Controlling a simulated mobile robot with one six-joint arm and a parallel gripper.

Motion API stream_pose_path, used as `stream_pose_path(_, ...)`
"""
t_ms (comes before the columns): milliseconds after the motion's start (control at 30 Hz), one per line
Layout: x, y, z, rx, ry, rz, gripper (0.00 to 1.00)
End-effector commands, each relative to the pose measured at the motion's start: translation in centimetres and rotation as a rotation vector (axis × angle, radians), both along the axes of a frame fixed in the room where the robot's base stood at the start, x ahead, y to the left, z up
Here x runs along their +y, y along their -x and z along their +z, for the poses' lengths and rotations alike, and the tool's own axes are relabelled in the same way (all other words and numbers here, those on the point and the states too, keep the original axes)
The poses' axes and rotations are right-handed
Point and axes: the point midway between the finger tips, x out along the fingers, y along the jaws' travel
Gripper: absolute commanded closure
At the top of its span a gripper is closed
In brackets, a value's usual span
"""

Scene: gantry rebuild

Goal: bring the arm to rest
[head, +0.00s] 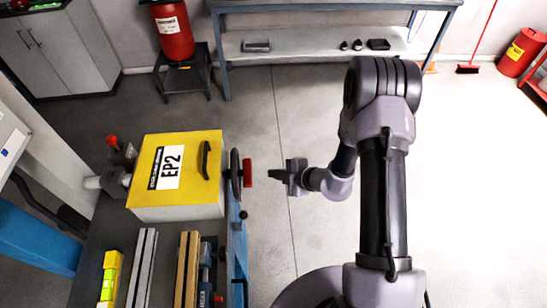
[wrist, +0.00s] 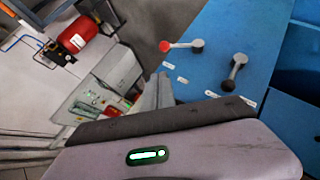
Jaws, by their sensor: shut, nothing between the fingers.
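My gripper (head: 279,176) shows in the middle of the head view, shut and empty, at the end of my bent arm. Its fingers point left, toward a red handle (head: 247,172) on the wheel at the edge of the workbench, with a gap between them. A grey part of my own body with a green light fills the bottom of that view.
A yellow EP2 box (head: 205,196) sits on the workbench at left. Metal bars (head: 143,270) and a yellow level (head: 110,275) lie in front of it. A blue panel with a red-knobbed lever (wrist: 166,46) shows in the wrist view. The floor behind my gripper is clear.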

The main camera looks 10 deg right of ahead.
Motion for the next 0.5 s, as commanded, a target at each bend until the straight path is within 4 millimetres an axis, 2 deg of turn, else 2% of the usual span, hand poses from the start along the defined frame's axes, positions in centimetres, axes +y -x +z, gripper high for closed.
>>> stream_pose_path(100,0.0,0.0,0.1,-0.003,0.002,0.004,1.0)
stream_pose_path(167,0.4,-0.2,1.0,-0.041,0.023,0.051,1.0)
stream_pose_path(267,2.7,-0.1,6.2,-0.261,0.152,0.329,1.0)
stream_pose_path(300,3.9,0.7,9.1,-0.398,0.238,0.497,1.0)
stream_pose_path(367,5.6,2.9,13.5,-0.642,0.4,0.789,1.0)
stream_pose_path(400,6.4,5.0,16.0,-0.816,0.523,0.996,1.0)
stream_pose_path(467,6.9,8.6,18.9,-1.07,0.712,1.303,1.0)
stream_pose_path(500,6.8,11.1,20.2,-1.233,0.845,1.507,1.0)
